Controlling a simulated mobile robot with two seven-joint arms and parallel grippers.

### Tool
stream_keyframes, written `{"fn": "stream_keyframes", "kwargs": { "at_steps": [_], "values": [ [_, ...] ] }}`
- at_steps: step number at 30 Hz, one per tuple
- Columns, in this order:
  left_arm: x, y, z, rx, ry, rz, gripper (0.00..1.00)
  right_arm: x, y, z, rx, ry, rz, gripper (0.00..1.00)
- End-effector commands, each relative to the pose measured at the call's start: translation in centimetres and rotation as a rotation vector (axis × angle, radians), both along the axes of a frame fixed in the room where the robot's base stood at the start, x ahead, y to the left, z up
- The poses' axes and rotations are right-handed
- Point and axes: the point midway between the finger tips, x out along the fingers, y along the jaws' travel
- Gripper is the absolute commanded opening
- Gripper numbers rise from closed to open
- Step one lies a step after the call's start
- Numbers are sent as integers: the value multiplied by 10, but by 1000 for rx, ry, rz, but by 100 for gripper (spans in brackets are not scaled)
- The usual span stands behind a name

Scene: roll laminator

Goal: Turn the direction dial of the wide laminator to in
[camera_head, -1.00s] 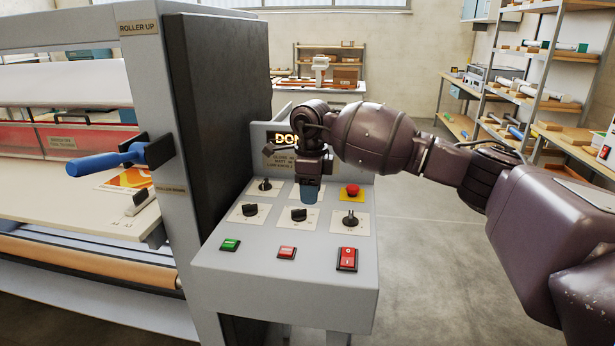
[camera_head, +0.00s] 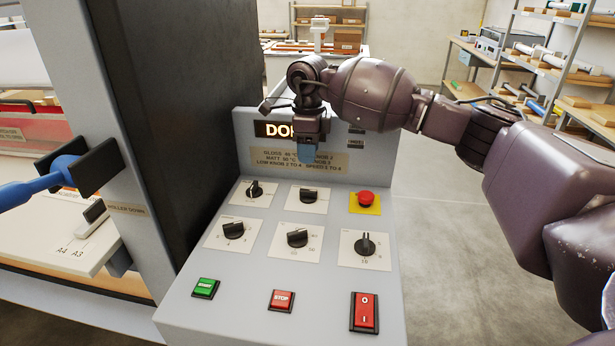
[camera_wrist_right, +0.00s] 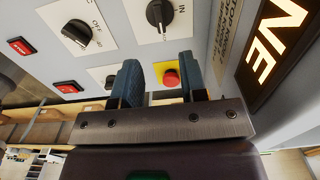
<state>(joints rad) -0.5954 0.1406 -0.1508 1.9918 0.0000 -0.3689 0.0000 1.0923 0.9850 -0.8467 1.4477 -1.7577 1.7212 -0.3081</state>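The direction dial (camera_head: 308,195) is the black knob at the middle of the panel's back row, on a white plate. Its ridge lies sideways in the head view. In the right wrist view the same dial (camera_wrist_right: 160,14) shows at the top edge, with an IN label beside it; its plate is partly cut off. My right gripper (camera_head: 306,152) hangs behind and above the dial, in front of the display face, touching no dial that I can see. Its two blue fingers (camera_wrist_right: 160,82) are apart with nothing between them. My left gripper is not in view.
The wide laminator's panel (camera_head: 240,290) holds several other dials, a red emergency button (camera_head: 366,198), green and red push buttons, and a red rocker switch (camera_head: 365,312). A lit display (camera_head: 275,130) stands upright behind. A dark side wall (camera_head: 170,120) bounds the panel's left.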

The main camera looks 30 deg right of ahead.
Motion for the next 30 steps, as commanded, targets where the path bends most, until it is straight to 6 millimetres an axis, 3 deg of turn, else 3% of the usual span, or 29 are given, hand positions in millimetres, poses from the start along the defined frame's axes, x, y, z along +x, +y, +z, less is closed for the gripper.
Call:
{"fn": "stream_keyframes", "kwargs": {
  "at_steps": [8, 21, 30],
  "values": [
    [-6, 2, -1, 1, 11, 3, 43, 0, 0, -18, 1, 3, 0, 39],
    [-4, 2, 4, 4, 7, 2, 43, -1, 0, -89, 0, 2, -1, 39],
    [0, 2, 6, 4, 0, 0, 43, 0, 0, -108, 0, 0, 1, 39]
  ]
}}
